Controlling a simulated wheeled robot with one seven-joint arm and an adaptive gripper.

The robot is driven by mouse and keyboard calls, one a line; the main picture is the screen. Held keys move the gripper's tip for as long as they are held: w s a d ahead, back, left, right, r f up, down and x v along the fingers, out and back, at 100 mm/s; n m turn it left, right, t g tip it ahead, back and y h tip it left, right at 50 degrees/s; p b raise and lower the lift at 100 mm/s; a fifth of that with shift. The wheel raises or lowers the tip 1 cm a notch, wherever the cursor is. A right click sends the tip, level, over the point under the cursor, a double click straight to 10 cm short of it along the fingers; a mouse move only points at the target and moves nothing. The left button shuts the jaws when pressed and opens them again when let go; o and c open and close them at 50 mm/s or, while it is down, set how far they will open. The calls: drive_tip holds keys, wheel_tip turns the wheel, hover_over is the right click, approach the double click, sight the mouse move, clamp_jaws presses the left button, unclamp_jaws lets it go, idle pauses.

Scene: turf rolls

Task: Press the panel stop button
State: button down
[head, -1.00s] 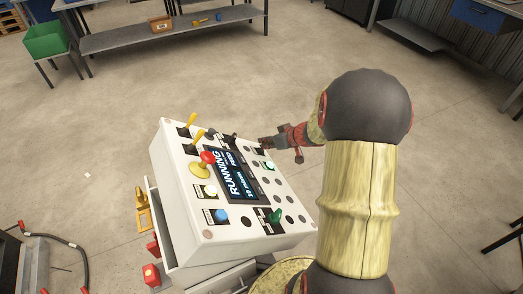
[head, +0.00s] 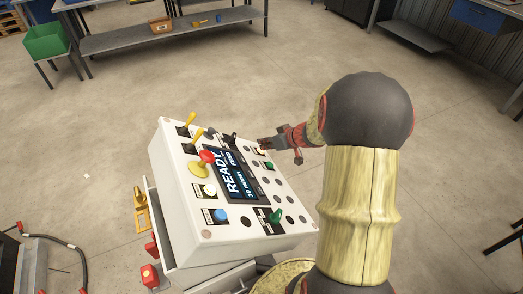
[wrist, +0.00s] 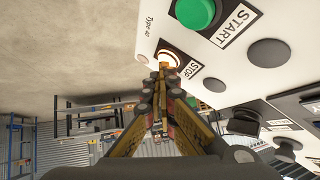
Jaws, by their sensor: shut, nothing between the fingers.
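The white control panel (head: 178,168) stands tilted in the head view. Its screen (head: 233,178) reads READY. In the wrist view the stop button (wrist: 170,56) is a pale, glowing round cap beside a STOP label (wrist: 190,69). The green start button (wrist: 194,11), with a START label, is just beyond it and looks unlit in the head view (head: 268,166). My gripper (wrist: 162,68) is shut and empty, its fingertips at the stop button and overlapping its near edge. I cannot tell whether they touch it. In the head view my gripper (head: 264,143) is at the panel's far right edge.
The panel also carries a red-topped yellow knob (head: 205,158), a blue button (head: 220,215), yellow levers (head: 196,136) and a green switch (head: 275,215). A grey bench (head: 165,37) and a green bin (head: 46,41) stand at the back. The floor between is clear.

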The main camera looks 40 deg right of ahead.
idle(0.4)
drive_tip(key=shift+s+d+r, duration=0.15)
drive_tip(key=shift+d+r, duration=0.35)
drive_tip(key=shift+r, duration=0.15)
drive_tip(key=shift+s+d+r+p, duration=0.2)
drive_tip(key=shift+d+r+p, duration=0.05)
drive_tip(key=shift+d+r, duration=0.65)
drive_tip(key=shift+s+d+r+p, duration=0.2)
drive_tip(key=shift+d+r, duration=0.5)
drive_tip(key=shift+r, duration=0.3)
